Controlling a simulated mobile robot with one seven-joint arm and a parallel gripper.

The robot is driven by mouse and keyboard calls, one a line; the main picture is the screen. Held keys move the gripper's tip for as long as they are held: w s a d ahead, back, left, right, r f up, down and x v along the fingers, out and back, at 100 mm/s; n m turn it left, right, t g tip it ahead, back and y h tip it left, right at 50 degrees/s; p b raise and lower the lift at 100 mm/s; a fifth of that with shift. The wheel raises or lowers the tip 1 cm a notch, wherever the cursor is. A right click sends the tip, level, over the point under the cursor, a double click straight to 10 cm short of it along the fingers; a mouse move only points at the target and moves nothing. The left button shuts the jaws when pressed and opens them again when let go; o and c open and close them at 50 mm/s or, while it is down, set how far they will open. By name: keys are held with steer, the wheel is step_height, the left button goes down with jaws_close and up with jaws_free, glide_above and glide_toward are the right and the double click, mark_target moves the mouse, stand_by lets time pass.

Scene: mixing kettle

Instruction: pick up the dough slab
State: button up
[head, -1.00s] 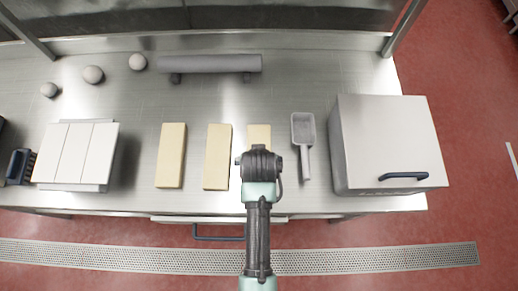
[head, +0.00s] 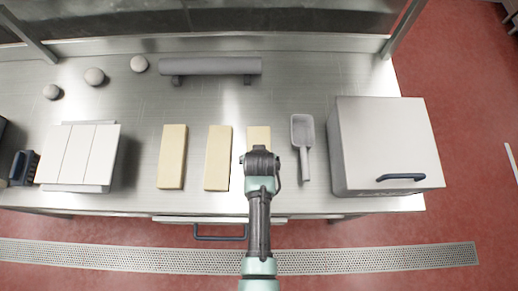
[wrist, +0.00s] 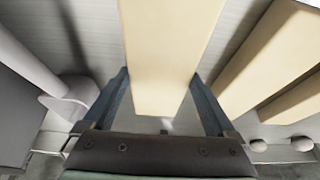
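Three long pale-yellow dough slabs lie on the steel counter in the head view: a left one (head: 172,157), a middle one (head: 218,158) and a right one (head: 258,136). My gripper (head: 260,160) is over the near part of the right slab and hides it there. In the wrist view, that slab (wrist: 167,50) runs between the two dark blue fingers of my gripper (wrist: 159,76), which are spread on either side of it. The fingertips are close to its edges; I cannot tell whether they touch. The other slabs (wrist: 265,62) lie to the right there.
A grey scoop (head: 302,135) and a large metal box (head: 384,145) stand right of the slabs. A grey roller (head: 210,66) lies behind, with round balls (head: 94,76) at back left. White boards (head: 77,155) and a dark brush (head: 22,168) are left.

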jaws_close()
steer(key=shift+r, duration=0.2)
